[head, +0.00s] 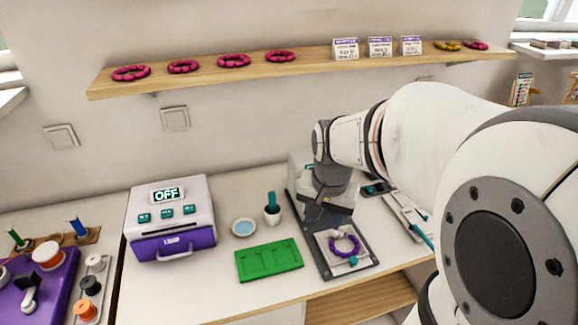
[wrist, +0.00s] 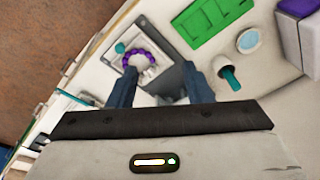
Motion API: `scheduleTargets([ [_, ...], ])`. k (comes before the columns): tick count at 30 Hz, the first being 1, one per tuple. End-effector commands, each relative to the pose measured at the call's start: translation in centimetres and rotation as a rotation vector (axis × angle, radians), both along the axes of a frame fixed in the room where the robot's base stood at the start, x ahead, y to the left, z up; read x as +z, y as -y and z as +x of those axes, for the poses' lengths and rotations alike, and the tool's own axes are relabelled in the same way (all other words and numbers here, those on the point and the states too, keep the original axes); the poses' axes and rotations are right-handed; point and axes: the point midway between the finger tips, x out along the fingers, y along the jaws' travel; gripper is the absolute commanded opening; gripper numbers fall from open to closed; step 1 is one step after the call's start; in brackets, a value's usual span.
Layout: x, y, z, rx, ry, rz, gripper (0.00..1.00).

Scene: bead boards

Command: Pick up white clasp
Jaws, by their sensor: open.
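I cannot make out a white clasp for certain in either view. A purple bead bracelet (head: 333,250) with a teal piece lies on a pale square holder (head: 325,262) on a dark grey board (head: 363,271). In the wrist view the bracelet (wrist: 126,61) shows just past the fingertips, apart from them. My gripper (wrist: 157,72) is open and empty, with its two dark fingers apart over the grey board. A small pale patch shows between the fingers, too unclear to name. In the head view my gripper (head: 327,205) hangs over the back part of the board and hides what lies under it.
A green tray (head: 269,261), a bowl (head: 243,228) with blue contents and a white cup (head: 272,215) with a teal handle stand left of the board. Farther left is a white and purple machine (head: 172,218) reading OFF. A wooden shelf (head: 300,66) runs along the wall.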

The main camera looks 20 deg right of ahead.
Motion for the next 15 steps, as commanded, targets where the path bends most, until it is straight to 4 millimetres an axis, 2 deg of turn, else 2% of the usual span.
scheduleTargets([
  [1, -1.5, 1.3, 1.7, -0.114, -0.025, 0.016, 0.45],
  [6, -5.7, 5.4, 6.3, -0.486, -0.077, 0.055, 0.45],
  [10, -8.8, 8.1, 8.7, -0.709, -0.106, 0.074, 0.45],
  [15, -11.3, 10.2, 10.0, -0.879, -0.126, 0.085, 0.45],
])
